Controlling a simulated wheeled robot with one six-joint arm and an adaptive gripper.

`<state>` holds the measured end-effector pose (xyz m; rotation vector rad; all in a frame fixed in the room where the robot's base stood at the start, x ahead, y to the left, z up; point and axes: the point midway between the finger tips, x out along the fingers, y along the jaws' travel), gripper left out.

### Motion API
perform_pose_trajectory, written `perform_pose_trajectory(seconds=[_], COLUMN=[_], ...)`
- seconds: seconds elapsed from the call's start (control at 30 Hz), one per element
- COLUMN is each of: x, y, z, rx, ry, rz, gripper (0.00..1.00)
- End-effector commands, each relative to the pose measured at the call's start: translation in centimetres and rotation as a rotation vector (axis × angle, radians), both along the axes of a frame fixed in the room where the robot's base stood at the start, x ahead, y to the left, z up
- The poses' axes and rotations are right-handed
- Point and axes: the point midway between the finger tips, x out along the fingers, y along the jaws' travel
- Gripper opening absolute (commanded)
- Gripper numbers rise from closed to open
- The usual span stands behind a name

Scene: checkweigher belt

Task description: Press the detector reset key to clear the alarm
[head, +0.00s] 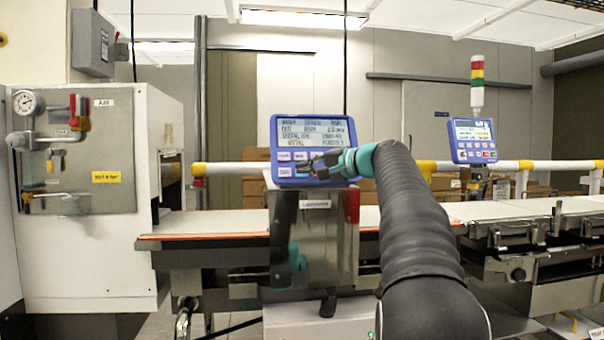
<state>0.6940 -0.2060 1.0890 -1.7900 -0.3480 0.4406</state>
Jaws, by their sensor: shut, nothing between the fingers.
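A blue operator panel (313,130) stands on a steel post above the conveyor, near the middle of the head view. Its grey screen shows dark lines of text, too blurred to read fully. Light keys sit below the screen at the left, including a lower-left key (285,172). My gripper (308,169) is shut and empty, with its tips in front of the panel's lower keys. I cannot tell whether the tips touch a key. The gripper and my arm hide the panel's lower right part.
A second blue panel (471,141) stands at the right under a stack light (477,85). The belt (215,237) runs across below the panels. A white-and-yellow rail (228,168) runs behind. A white cabinet with a gauge (27,102) and red-handled valve stands at the left.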

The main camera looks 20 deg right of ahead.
Motion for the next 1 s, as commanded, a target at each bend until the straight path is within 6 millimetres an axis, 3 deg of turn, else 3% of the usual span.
perform_pose_trajectory(seconds=[1.0], x=[0.77], y=[-0.22], z=[-0.39], rx=[0.0], ry=[0.0], rz=[0.0], gripper=[0.0])
